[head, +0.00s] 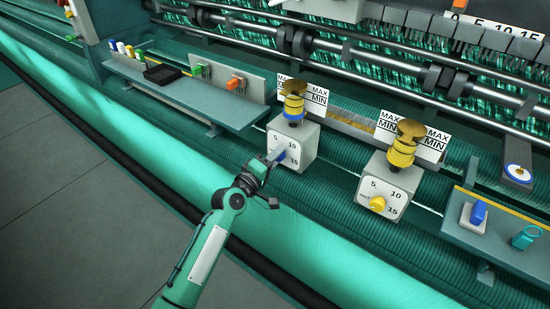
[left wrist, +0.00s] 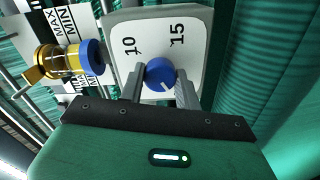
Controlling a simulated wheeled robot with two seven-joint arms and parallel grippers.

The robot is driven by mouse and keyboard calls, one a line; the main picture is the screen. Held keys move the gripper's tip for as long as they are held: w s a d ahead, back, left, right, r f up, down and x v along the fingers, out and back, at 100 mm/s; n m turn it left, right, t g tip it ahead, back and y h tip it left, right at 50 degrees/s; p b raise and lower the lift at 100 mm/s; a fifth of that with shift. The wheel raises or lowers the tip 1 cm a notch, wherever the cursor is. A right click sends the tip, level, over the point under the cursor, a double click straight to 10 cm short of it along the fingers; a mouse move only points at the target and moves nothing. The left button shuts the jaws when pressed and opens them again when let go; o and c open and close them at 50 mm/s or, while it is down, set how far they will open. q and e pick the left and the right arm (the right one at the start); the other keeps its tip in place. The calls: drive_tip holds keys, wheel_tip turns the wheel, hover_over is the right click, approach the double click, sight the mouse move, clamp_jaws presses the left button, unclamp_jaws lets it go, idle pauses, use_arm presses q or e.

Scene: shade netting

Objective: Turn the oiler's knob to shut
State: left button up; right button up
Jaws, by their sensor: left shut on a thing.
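The left oiler (head: 290,147) is a pale box with a dial marked 5, 10 and 15, a blue knob (head: 281,155) and a blue-banded yellow glass on top. My left gripper (head: 273,162) is at this knob. In the left wrist view, its fingers (left wrist: 160,82) stand on both sides of the blue knob (left wrist: 159,73) and are shut on it. A small white mark shows on the knob's lower right there. The dial's shut mark is not readable. A second oiler (head: 388,187) with a yellow knob (head: 377,203) stands to the right. My right gripper is not in view.
MAX/MIN plates (head: 431,143) stand behind the oilers. A shelf (head: 190,95) at the left carries small bottles, a black tray and green and orange parts. A right shelf (head: 500,236) holds a blue switch and a teal ring. Green netting lies below.

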use_arm(q)
drive_tip(key=o, duration=1)
drive_tip(key=shift+c, duration=0.2)
drive_tip(key=shift+a, duration=0.1)
drive_tip(key=b+v, duration=0.3)
drive_tip(key=v, duration=1)
drive_tip(key=shift+s+a, duration=0.2)
drive_tip(key=shift+s, duration=0.15)
